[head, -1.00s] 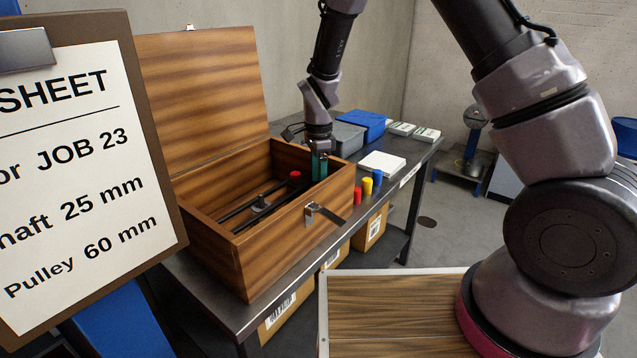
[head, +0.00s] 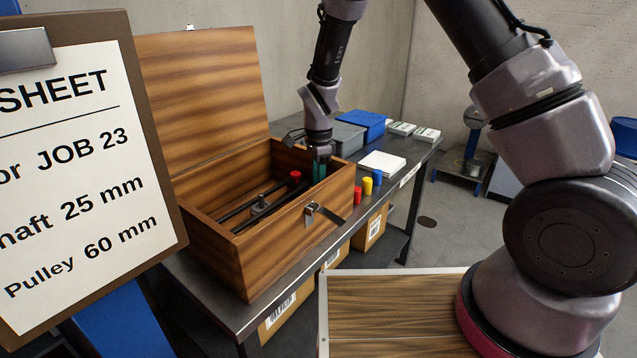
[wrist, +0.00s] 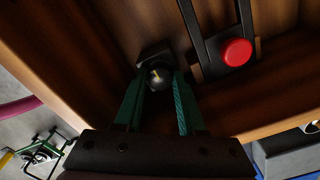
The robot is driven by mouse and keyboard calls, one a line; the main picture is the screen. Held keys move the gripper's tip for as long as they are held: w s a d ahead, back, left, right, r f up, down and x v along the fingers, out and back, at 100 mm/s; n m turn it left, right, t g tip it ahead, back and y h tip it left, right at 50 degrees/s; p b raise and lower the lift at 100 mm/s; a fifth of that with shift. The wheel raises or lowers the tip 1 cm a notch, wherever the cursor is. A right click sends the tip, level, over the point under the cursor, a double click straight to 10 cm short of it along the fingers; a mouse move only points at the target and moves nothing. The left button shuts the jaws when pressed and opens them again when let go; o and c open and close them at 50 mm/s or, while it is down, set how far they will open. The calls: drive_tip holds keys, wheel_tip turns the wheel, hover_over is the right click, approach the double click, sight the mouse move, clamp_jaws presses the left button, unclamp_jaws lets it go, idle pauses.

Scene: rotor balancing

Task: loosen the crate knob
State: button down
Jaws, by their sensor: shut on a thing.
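The wooden crate (head: 215,250) stands open on the bench with its lid tilted back. In the wrist view, a dark round knob (wrist: 158,79) with a small yellow mark sits on a black block inside the crate, by the wall. My gripper (head: 319,174) reaches down into the crate's far right end. In the wrist view, its green fingers are on either side of the knob, and it is shut on it. The knob is hidden in the head view. A red cap (head: 295,176) on a black bar lies close beside my gripper; it also shows in the wrist view (wrist: 236,52).
A grey fitting (head: 262,203) sits on the black bars inside the crate. A metal latch (head: 322,212) hangs on the crate's front. Red, yellow (head: 367,186) and blue pegs stand right of the crate. A grey box (head: 348,138) and a blue box (head: 361,124) stand behind.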

drive_tip(key=shift+n, duration=0.3)
drive_tip(key=n, duration=0.6)
drive_tip(key=shift+n, duration=0.3)
drive_tip(key=n, duration=1)
drive_tip(key=shift+d, duration=0.1)
drive_tip(key=n, duration=0.3)
drive_tip(key=shift+n, duration=0.3)
drive_tip(key=n, duration=0.6)
drive_tip(key=shift+n, duration=0.4)
drive_tip(key=c, duration=0.5)
unclamp_jaws()
